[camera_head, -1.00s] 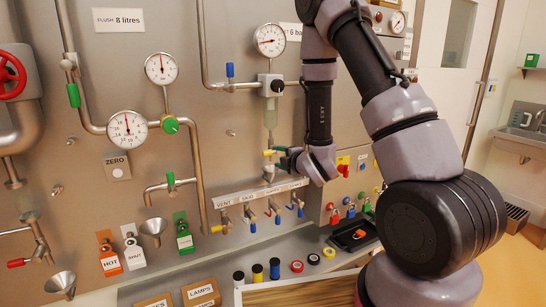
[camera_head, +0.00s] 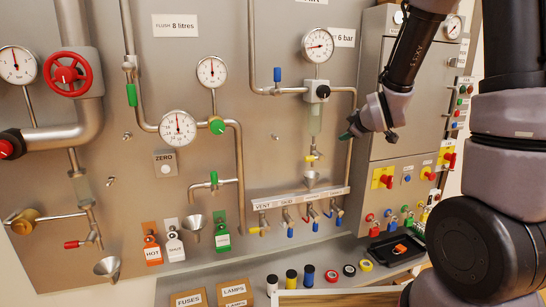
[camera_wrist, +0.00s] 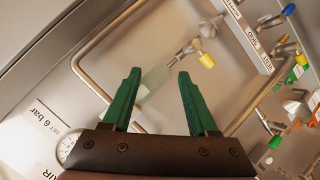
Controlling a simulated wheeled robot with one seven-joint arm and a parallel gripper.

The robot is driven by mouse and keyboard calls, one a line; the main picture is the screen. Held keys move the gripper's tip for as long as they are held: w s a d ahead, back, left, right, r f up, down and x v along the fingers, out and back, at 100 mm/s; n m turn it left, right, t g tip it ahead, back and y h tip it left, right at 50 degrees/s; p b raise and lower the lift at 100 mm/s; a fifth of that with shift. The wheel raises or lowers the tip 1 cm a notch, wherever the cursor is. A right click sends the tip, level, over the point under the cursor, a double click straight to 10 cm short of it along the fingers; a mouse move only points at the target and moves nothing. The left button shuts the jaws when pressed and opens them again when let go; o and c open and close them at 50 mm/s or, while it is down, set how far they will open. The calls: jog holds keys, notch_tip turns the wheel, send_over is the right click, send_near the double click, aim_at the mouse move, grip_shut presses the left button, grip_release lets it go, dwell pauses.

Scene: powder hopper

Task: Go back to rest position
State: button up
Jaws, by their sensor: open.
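My gripper (camera_head: 350,131) is in front of the panel, to the right of the glass tube (camera_head: 316,120) under the 6 bar gauge (camera_head: 317,45). In the wrist view its two green fingers (camera_wrist: 160,76) are spread apart with nothing held between them. The yellow-handled valve (camera_head: 311,158) sits below the tube, above a small metal funnel (camera_head: 311,180). The valve also shows in the wrist view, with its yellow handle (camera_wrist: 207,60) beyond the fingertips. The gripper looks apart from valve and tube.
A row of labelled valves (camera_head: 300,212) lies below the funnel. A grey cabinet (camera_head: 400,150) stands at the right, close to my arm. A black tray (camera_head: 396,250), several coloured rolls and boxes (camera_head: 233,292) occupy the ledge below.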

jog(key=s+r+m+g, duration=0.2)
jog(key=s+r+m, duration=0.2)
jog(key=s, duration=0.5)
jog(key=s+r+m+g, duration=0.1)
jog(key=s+r+m, duration=0.3)
jog(key=s, duration=0.5)
jog(key=s+r+m+g+y, duration=0.1)
jog(key=s+r+m+g, duration=0.1)
jog(key=s+r+m, duration=0.3)
jog(key=s+m, duration=0.1)
jog(key=s, duration=0.3)
jog(key=shift+g, duration=0.3)
